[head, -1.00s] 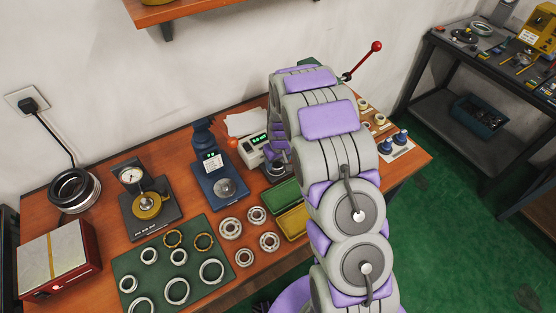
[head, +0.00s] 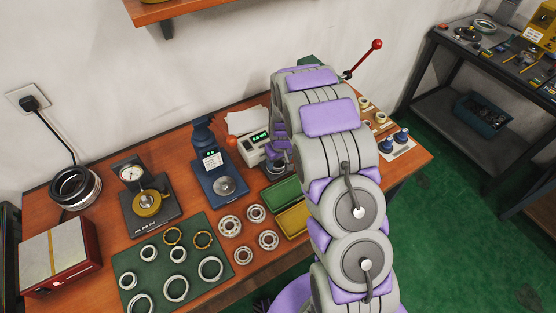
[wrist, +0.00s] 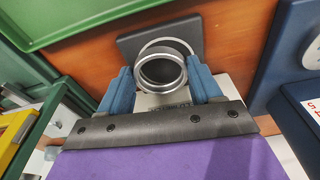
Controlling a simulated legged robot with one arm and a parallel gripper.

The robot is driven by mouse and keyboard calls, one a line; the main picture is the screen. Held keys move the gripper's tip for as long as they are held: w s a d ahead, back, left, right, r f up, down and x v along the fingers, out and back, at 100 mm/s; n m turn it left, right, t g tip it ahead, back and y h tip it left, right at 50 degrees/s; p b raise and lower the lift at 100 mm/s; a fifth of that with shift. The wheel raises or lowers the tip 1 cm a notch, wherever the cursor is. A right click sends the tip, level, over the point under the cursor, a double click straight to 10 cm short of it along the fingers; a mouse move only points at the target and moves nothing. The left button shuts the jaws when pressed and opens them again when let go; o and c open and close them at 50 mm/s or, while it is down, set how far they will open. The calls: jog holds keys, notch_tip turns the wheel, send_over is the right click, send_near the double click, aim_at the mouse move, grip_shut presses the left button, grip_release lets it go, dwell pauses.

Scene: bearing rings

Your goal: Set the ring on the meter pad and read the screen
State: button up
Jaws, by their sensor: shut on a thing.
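A grey metal ring (wrist: 162,70) is between the blue fingertips of my gripper (wrist: 161,86) in the wrist view, and the fingers are shut on it. Beyond it is a dark square pad (wrist: 130,46) with a pale circle on it, partly covered by the ring. I cannot tell whether the ring touches the pad. The pale meter (head: 250,151) has a lit green screen (head: 259,138) in the head view. Its digits are too small to read surely. My arm hides most of the gripper and pad there.
A blue instrument (head: 215,182) stands left of the meter. Green (head: 283,193) and yellow (head: 293,220) trays lie in front. A green mat (head: 155,262) with several rings and a dial gauge (head: 150,200) are further left. A red-knobbed lever (head: 376,45) rises behind my arm.

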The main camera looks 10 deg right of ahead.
jog(key=shift+f, duration=0.15)
jog(key=shift+a+f, duration=0.3)
dwell(0.3)
jog(key=o, duration=1.1)
jog(key=shift+d, duration=0.1)
jog(key=shift+r+p, duration=1.25)
jog(key=shift+r, duration=2.3)
